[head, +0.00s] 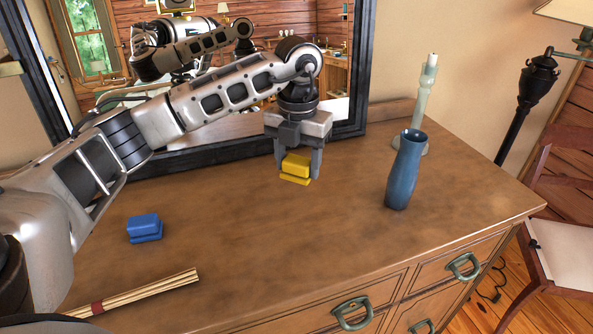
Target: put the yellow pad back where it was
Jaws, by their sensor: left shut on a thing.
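The yellow pad (296,168) is a small two-layered block between the fingers of my left gripper (298,170). The gripper points down and is shut on the pad, over the back middle of the wooden dresser top (270,235). I cannot tell whether the pad touches the dresser or hangs just above it. A blue pad (145,228) of similar shape lies on the dresser at the left. My right gripper is not in view.
A blue vase (404,170) stands right of the gripper, with a pale green candlestick (427,100) behind it. A bundle of sticks (135,293) lies front left. A dark-framed mirror (357,75) stands behind. The dresser's middle front is clear.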

